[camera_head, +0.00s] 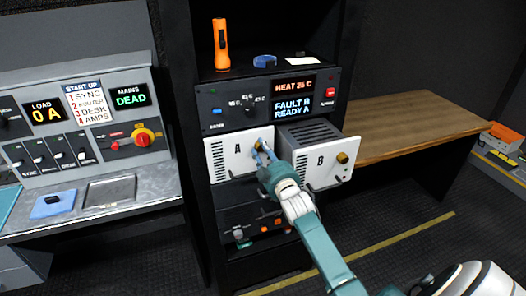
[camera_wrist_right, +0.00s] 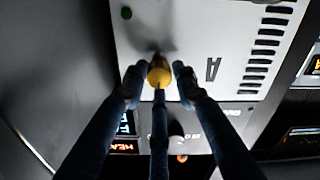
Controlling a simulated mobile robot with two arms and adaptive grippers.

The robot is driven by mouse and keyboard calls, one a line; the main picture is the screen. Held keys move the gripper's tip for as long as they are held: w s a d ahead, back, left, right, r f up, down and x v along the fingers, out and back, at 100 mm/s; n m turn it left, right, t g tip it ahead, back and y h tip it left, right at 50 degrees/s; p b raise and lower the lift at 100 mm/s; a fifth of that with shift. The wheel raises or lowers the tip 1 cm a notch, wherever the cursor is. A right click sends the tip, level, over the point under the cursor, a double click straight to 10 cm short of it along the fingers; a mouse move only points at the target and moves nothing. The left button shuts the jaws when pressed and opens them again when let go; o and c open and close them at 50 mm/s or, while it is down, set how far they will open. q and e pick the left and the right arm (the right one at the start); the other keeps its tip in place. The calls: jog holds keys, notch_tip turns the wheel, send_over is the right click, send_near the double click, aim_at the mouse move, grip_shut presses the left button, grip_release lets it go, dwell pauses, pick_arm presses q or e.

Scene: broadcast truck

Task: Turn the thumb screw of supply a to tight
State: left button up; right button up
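Supply A (camera_head: 222,165) is a white front panel marked A, sitting in the rack. Its thumb screw (camera_wrist_right: 159,72) is a yellow knob, facing the right wrist camera; in the head view my fingers partly cover it. My right gripper (camera_head: 263,149) is at this knob. In the right wrist view the fingers of the right gripper (camera_wrist_right: 159,84) stand around the knob, with narrow gaps at its sides. I read the gripper as open; contact is unclear. My left gripper is not in view.
Supply B (camera_head: 316,174) stands pulled out to the right of A, close to my right arm, with its own yellow knob (camera_head: 342,158). The display above (camera_head: 292,106) reads FAULT B, READY A. A control desk (camera_head: 140,193) stands left, a wooden table (camera_head: 430,122) right.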

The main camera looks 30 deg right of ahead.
jog(key=shift+o, duration=1)
jog(key=shift+a, duration=0.1)
jog(key=shift+s, duration=0.25)
jog(key=v, duration=1.1)
jog(key=shift+s+a, duration=0.2)
jog(key=shift+s, duration=0.05)
